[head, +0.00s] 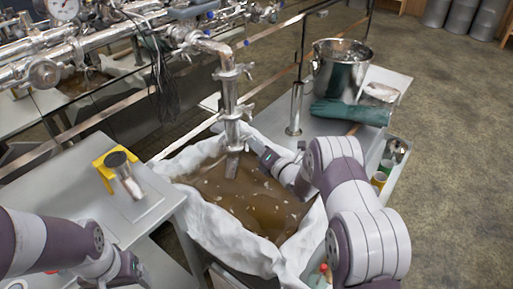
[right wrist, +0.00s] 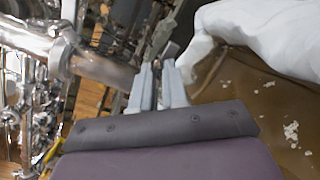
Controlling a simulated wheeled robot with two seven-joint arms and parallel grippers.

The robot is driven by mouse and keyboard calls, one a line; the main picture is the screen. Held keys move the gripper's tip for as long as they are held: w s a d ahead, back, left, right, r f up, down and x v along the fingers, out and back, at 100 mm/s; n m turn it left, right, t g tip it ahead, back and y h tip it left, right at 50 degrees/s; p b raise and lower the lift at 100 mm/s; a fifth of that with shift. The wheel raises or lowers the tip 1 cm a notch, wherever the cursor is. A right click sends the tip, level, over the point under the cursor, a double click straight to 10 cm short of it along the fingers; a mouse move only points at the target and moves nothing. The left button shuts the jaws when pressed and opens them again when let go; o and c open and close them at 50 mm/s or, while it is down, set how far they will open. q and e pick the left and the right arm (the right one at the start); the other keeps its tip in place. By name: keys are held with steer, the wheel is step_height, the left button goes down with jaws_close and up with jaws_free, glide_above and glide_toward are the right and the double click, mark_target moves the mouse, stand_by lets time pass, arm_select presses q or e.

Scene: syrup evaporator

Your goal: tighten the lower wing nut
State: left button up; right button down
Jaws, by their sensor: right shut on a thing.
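A steel pipe (head: 229,95) hangs down over a tub of brown syrup (head: 225,195), with clamped joints along it. The lower clamp (head: 237,113) sits below an upper clamp (head: 233,72). My right gripper (head: 256,144) reaches in from the right to the pipe's lower part. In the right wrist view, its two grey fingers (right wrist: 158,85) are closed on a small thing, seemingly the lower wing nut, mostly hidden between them. The pipe also shows in the right wrist view (right wrist: 100,69). My left gripper (head: 128,268) is low at the left, its fingers not clear.
White cloth (head: 240,250) lines the tub's rim. A yellow stand with a metal cup (head: 122,165) is on the left table. A steel bucket (head: 340,68) and green gloves (head: 350,112) are on the right table. A steel post (head: 296,105) stands behind my right gripper.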

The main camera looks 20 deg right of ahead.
steer(key=m, duration=0.8)
steer(key=f+m+b, duration=0.1)
steer(key=m, duration=0.7)
steer(key=m+b, duration=0.1)
steer(key=m, duration=0.7)
steer(key=shift+s+a+f, duration=0.15)
steer(key=shift+a+f, duration=0.05)
steer(key=shift+a, duration=0.05)
steer(key=shift+m, duration=0.3)
steer(key=c, duration=1.2)
jaws_free()
steer(key=shift+d, duration=0.1)
steer(key=shift+f, duration=0.1)
